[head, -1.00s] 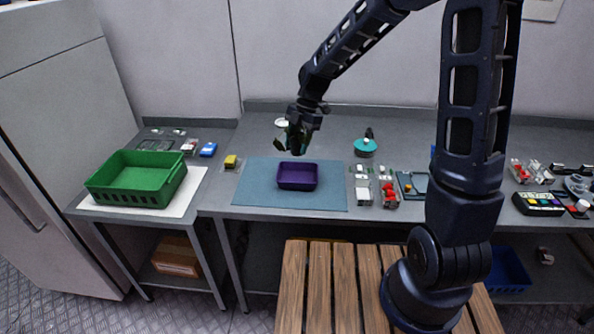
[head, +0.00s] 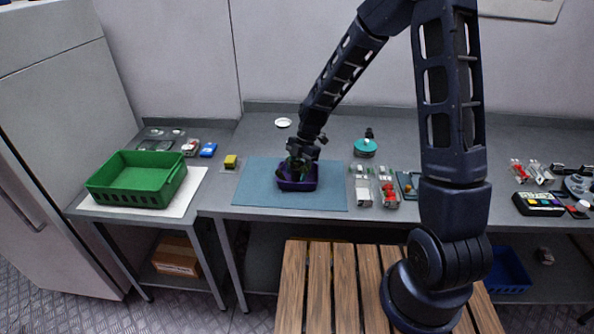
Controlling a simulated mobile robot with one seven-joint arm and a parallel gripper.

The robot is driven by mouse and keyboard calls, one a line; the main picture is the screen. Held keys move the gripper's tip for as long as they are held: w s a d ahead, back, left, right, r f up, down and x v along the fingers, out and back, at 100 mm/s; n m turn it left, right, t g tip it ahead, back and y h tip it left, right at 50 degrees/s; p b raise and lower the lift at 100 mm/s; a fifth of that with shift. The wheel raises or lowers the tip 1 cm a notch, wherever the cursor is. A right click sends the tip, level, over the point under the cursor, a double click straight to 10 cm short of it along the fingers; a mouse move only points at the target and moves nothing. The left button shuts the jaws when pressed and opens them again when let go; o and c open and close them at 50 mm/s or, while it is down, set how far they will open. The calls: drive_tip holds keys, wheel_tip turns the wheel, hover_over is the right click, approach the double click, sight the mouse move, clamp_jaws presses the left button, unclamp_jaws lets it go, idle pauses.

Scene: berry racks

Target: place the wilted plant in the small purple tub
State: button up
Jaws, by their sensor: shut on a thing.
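The small purple tub (head: 298,186) sits on the blue mat (head: 246,191) on the grey table. My gripper (head: 297,165) is low over the tub, pointing down. It is shut on the wilted plant (head: 292,172), a dark green leafy thing that is at or just inside the tub's opening. The gripper and the plant hide much of the tub's inside and back rim. I cannot tell whether the plant touches the tub's floor.
A green crate (head: 137,192) stands on the left table. A yellow block (head: 231,161) lies left of the mat. A teal round item (head: 365,148) and small packs (head: 363,188) lie to the right. A white dish (head: 283,122) is at the back.

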drive_tip(key=shift+f, duration=0.1)
drive_tip(key=o, duration=1)
